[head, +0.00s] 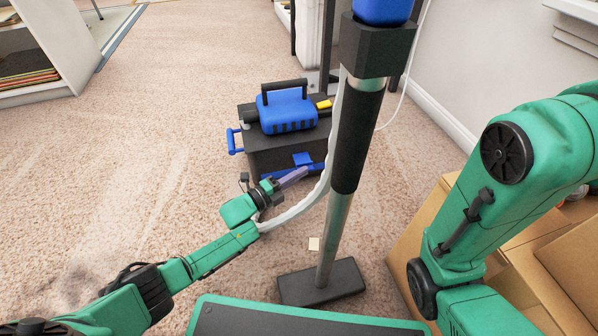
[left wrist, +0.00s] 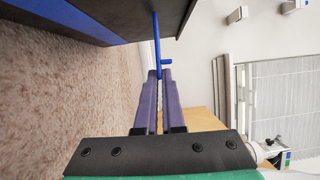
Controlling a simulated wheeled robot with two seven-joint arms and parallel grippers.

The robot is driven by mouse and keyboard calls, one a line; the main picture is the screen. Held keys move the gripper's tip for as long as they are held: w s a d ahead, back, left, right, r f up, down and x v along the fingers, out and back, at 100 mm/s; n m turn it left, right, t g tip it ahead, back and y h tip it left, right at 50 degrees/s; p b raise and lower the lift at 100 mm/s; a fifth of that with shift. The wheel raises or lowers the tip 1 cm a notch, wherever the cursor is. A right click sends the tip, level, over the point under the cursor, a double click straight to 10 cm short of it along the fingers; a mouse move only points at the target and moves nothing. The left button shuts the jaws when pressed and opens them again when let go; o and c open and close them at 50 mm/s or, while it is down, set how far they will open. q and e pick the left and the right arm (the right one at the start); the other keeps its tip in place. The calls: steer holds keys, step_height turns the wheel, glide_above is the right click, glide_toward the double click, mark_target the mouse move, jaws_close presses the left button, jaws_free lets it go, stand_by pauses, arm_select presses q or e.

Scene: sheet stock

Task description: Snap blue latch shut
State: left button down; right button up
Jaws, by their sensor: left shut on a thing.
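The blue latch (head: 303,160) is on the front of a black case (head: 290,152) standing on the carpet. In the left wrist view the latch (left wrist: 157,45) is a thin blue bar with a short side peg, beside the dark case (left wrist: 110,15). My left gripper (head: 304,172) reaches the case front from the lower left. Its two purple fingers (left wrist: 158,78) are closed on the end of the latch. The fingers partly hide where they touch it. My right arm shows at the right of the head view, but its gripper is out of view.
A blue machine (head: 287,110) with a black handle sits on the case. A pole (head: 345,180) on a dark base (head: 321,283) and a pale hose (head: 298,212) stand close to my left gripper. Cardboard boxes (head: 425,240) are at right. Carpet at left is clear.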

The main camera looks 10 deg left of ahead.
mark_target(298, 164)
arm_select(q)
steer(key=shift+w+a+r+n+g+y+p, duration=0.2)
steer(key=shift+r+n+g+p, duration=0.25)
steer(key=shift+r+n+p, duration=0.65)
steer(key=shift+w+r+n+g+y+p, duration=0.1)
steer(key=shift+r+n+g+y+p, duration=0.35)
steer(key=shift+n+p, duration=1.05)
steer(key=shift+r, duration=0.2)
steer(key=c, duration=1)
jaws_free()
